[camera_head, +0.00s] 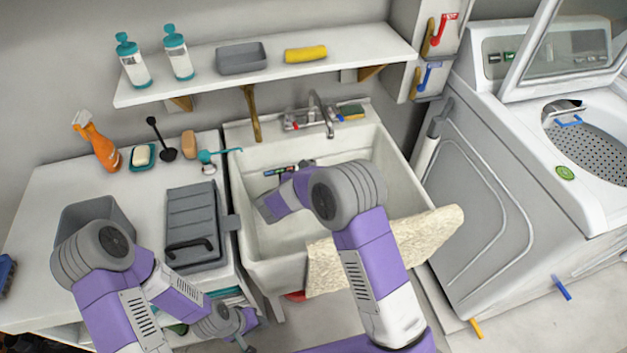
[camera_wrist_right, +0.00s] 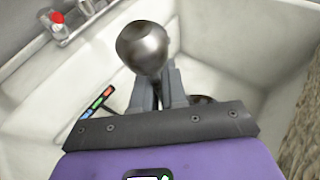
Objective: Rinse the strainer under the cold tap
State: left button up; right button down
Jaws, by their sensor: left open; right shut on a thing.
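The tap (camera_head: 316,115) stands at the back of the white sink (camera_head: 262,245); part of it shows in the right wrist view (camera_wrist_right: 62,30), with a red-marked handle. No running water is visible. My right gripper (camera_wrist_right: 160,85) is down in the sink, shut on a rounded dark metal piece that looks like the strainer (camera_wrist_right: 143,46). In the head view my right arm hides most of this gripper and the held piece. My left gripper (camera_head: 243,332) is open, low in front of the counter; nothing shows in it.
A striped coloured stick (camera_head: 280,171) lies in the sink. A cream towel (camera_head: 435,228) hangs over its front rim. A teal-handled tool (camera_head: 220,154) reaches past the counter edge. A grey case (camera_head: 190,220) lies on the counter. A sponge (camera_head: 351,111) is beside the tap.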

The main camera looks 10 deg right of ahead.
jog(key=w+d+f+b, duration=0.2)
jog(key=w+d, duration=0.5)
jog(key=w, duration=0.5)
jog(key=shift+f, duration=0.35)
dwell(0.6)
jog(key=s+a, duration=0.4)
jog(key=s, duration=0.3)
dwell(0.6)
dwell(0.9)
jog(key=shift+a+r, duration=0.1)
jog(key=s+a+r+p, duration=0.2)
jog(key=s+r, duration=0.2)
jog(key=shift+s+a, duration=0.15)
jog(key=shift+s, duration=0.05)
dwell(0.4)
jog(key=shift+f, duration=0.1)
